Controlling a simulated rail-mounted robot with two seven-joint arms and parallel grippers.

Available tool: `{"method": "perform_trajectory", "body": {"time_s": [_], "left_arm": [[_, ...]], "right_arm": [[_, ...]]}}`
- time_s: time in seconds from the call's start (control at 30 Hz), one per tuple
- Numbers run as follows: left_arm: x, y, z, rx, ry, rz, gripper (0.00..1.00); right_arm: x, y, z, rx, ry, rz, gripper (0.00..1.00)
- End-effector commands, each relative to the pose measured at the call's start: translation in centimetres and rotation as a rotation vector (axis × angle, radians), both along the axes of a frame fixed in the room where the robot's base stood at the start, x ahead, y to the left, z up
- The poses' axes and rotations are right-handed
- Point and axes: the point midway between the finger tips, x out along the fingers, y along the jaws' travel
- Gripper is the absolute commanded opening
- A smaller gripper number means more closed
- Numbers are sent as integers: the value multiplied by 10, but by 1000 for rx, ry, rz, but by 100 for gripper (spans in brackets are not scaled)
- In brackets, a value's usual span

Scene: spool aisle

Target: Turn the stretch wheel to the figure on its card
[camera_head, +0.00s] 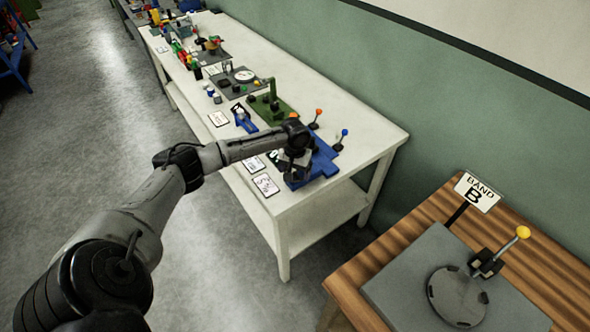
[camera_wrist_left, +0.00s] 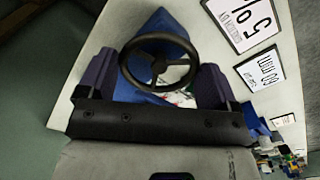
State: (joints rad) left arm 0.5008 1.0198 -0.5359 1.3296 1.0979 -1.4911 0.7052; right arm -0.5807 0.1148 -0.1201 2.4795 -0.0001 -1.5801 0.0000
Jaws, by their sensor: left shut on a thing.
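My left gripper (camera_head: 293,166) is over the blue machine (camera_head: 322,163) at the near end of the white table. In the left wrist view, a black spoked handwheel (camera_wrist_left: 159,67) sits between the two dark fingers of my left gripper (camera_wrist_left: 157,76), which is shut on it. The blue machine body (camera_wrist_left: 158,22) shows behind the wheel. A white card with a large 5 and what looks like a percent sign (camera_wrist_left: 243,20) lies beside it, also in the head view (camera_head: 265,185). In the head view, my gripper hides the wheel. My right gripper is not in view.
A second card reading "80 mm" (camera_wrist_left: 267,72) lies near the first. Levers with an orange knob (camera_head: 319,111) and a blue knob (camera_head: 344,132) stand behind my gripper. A green machine (camera_head: 270,104) stands further along the white table (camera_head: 372,125). A wooden bench (camera_head: 350,282) is at the right.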

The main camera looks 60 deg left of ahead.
Motion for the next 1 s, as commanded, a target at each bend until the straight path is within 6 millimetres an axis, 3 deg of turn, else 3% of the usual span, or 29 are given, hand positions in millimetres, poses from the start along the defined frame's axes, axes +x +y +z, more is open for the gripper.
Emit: {"method": "perform_trajectory", "body": {"time_s": [0.5,1.0], "left_arm": [[-1,1,6,-2,3,-370,61],[-1,3,3,-3,1,-846,61]], "right_arm": [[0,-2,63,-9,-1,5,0],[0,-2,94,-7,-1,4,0]]}}
